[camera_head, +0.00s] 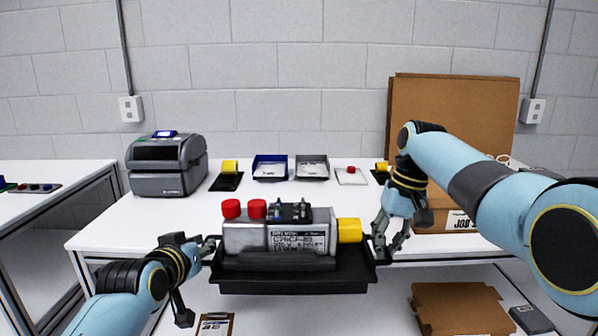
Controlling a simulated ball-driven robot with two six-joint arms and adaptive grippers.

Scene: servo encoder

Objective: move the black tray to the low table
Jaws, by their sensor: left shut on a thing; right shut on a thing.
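The black tray (290,283) is held up in front of the white table's front edge. It looks about level. A grey servo unit with a label, two red caps and a yellow end cap (349,230) sits in it. My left gripper (208,247) is shut on the tray's left end. My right gripper (380,256) is shut on the tray's right end. The tray hides part of the table edge and the space below. I cannot tell which surface is the low table.
The white table (140,222) carries a label printer (167,164), a blue bin (270,168), a grey bin (312,168) and a cardboard box (452,120) at the right. Below it lie a clipboard (214,325) and flat cardboard (460,308). Another table (50,172) stands at the left.

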